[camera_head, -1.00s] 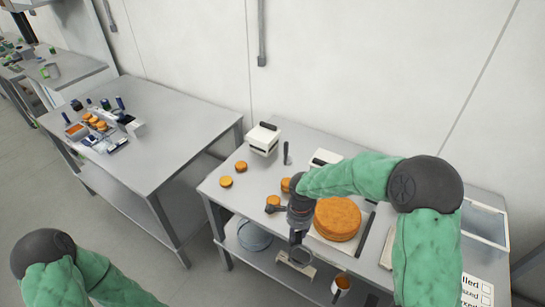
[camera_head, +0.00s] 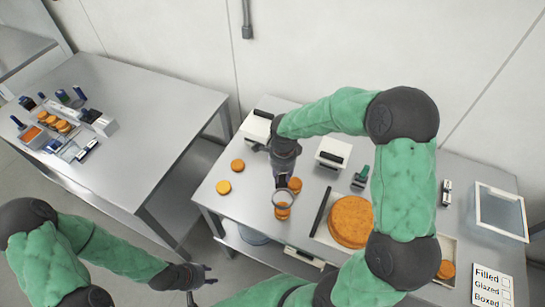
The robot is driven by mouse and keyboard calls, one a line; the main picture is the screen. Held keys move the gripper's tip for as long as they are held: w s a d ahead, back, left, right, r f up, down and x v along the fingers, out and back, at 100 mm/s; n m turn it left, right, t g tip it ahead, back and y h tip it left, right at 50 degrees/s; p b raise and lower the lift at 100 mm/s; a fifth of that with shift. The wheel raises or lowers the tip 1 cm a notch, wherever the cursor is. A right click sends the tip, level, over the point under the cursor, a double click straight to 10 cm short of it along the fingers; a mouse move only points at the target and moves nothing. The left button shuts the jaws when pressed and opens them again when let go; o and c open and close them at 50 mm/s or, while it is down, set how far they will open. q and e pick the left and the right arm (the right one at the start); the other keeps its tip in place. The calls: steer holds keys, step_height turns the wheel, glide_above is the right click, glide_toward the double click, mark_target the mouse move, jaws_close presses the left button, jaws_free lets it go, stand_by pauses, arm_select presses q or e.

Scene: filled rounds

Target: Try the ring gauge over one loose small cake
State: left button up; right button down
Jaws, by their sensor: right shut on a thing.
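My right gripper (camera_head: 282,180) is shut on the ring gauge (camera_head: 274,198), a thin grey hoop, and points down over the near left part of the right table. The hoop overlaps one small orange cake (camera_head: 283,213) in the picture; I cannot tell whether it is around the cake or above it. Another small cake (camera_head: 296,185) is just beside the gripper, partly hidden. Two more loose small cakes, one (camera_head: 237,165) behind the other (camera_head: 223,187), lie to the left. My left gripper (camera_head: 201,282) is open and empty in front of the table.
A large cake (camera_head: 350,220) sits on a tray right of the ring, with a dark bar (camera_head: 320,212) beside it. White boxes stand at the back. A glass-topped box (camera_head: 500,212) and a checklist card (camera_head: 492,285) are at right. The left table (camera_head: 150,130) holds cakes and tools.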

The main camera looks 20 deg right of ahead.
mark_target(282, 188)
steer(key=shift+s, duration=0.25)
steer(key=shift+f, duration=0.1)
steer(key=shift+w+f+b, duration=0.1)
steer(key=shift+f+b, duration=0.35)
steer(key=shift+f, duration=0.2)
steer(key=shift+f+b, duration=0.9)
steer(key=shift+f, duration=1)
steer(key=shift+r, duration=0.1)
steer(key=shift+b, duration=0.35)
steer(key=shift+f+b, duration=3.15)
steer(key=shift+b, duration=0.4)
stand_by(0.8)
